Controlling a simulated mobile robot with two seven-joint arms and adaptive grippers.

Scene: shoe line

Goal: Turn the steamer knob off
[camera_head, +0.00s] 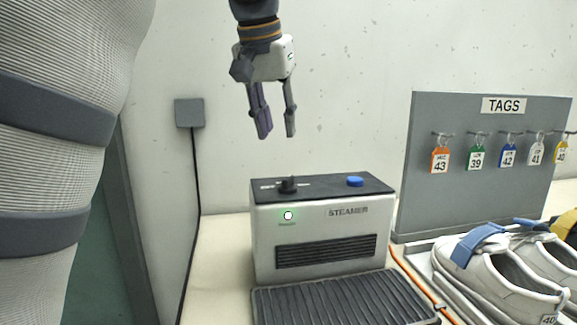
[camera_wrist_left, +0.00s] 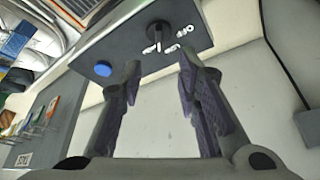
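The steamer (camera_head: 318,225) is a light grey box with a dark top, standing on the table. Its black knob (camera_head: 288,185) sits on the top at the left, and a green-white light (camera_head: 288,216) glows on the front. My left gripper (camera_head: 277,136) is open and empty, pointing down above the steamer, apart from the knob. My right gripper is not in view.
A blue button (camera_head: 355,181) sits right of the knob. A ridged dark tray (camera_head: 345,303) lies in front of the steamer. A grey tag board (camera_head: 425,170) with several coloured tags stands to the right, with white shoes (camera_head: 490,262) before it. A grey wall box (camera_head: 189,113) has a cable.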

